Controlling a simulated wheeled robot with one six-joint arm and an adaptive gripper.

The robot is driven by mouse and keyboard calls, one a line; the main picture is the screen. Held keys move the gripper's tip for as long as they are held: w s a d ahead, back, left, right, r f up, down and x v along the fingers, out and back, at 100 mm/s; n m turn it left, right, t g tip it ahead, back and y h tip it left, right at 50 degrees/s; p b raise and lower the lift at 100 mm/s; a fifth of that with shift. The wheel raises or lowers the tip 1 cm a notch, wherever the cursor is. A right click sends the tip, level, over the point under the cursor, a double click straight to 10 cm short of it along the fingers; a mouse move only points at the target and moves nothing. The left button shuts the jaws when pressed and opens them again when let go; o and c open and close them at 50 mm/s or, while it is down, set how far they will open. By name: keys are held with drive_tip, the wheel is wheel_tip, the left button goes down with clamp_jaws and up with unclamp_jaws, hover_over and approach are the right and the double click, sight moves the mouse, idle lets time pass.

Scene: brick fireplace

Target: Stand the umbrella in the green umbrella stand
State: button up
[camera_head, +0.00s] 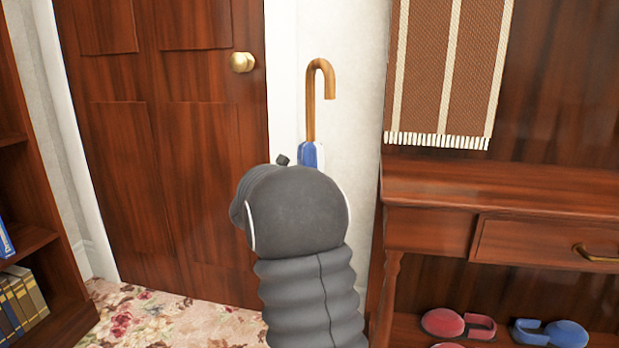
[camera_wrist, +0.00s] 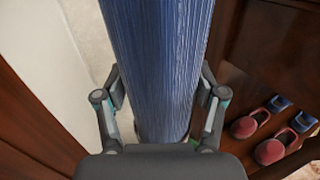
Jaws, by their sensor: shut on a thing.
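The umbrella (camera_head: 318,95) stands upright in the head view, with a hooked wooden handle on top and a strip of blue and white cloth below it. Its lower part is hidden behind my arm. In the wrist view its blue folded cloth (camera_wrist: 155,50) fills the middle, between the two fingers of my gripper (camera_wrist: 158,108). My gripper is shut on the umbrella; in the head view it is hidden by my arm. The green umbrella stand cannot be made out clearly; only a small green patch shows low beside the right finger in the wrist view.
A wooden door (camera_head: 170,150) with a brass knob stands behind on the left, and a bookshelf (camera_head: 30,240) at the far left. A wooden hall unit (camera_head: 500,195) with a drawer is close on the right, with red slippers (camera_head: 445,323) and blue slippers (camera_head: 550,333) below.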

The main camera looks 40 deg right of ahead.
drive_tip(key=shift+f, duration=1.4)
drive_tip(key=o, duration=1.7)
drive_tip(key=shift+c, duration=0.2)
drive_tip(key=shift+f, duration=0.1)
drive_tip(key=shift+a, duration=0.1)
drive_tip(key=v, duration=1.1)
drive_tip(key=shift+a, duration=0.4)
